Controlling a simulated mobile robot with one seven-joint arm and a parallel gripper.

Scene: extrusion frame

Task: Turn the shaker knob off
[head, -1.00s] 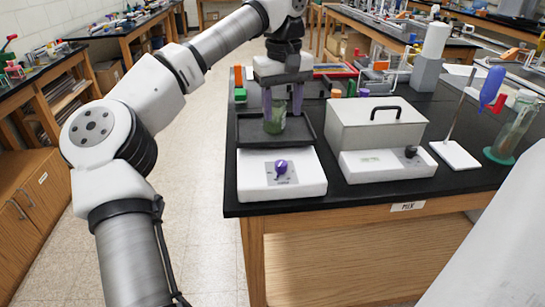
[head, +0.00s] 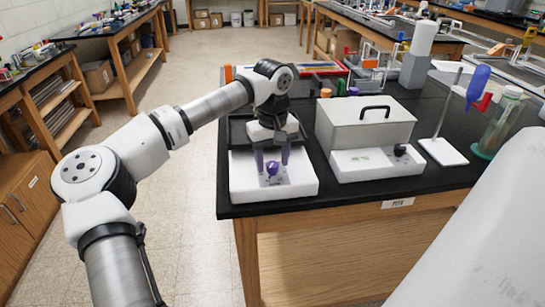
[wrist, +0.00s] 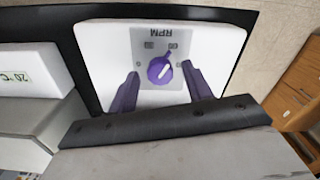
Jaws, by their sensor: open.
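The shaker (head: 245,185) is a white unit with a dark tray (head: 238,130) behind its front panel. Its purple knob (head: 272,168) sits on a grey panel marked RPM, and it shows clearly in the wrist view (wrist: 160,71) with a pale pointer line toward the upper right. My gripper (head: 272,160) is open and points down over the panel. Its purple fingers stand on either side of the knob, with gaps between them and the knob in the wrist view (wrist: 162,92). My arm hides the middle of the tray, and the green vessel there is not visible.
A lidded grey box unit (head: 365,125) with a dark knob (head: 400,150) stands close to the right on the black bench (head: 350,192). Beyond it are a stand with a white base (head: 443,152) and a tall clear cylinder (head: 498,125). Open floor lies left of the bench.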

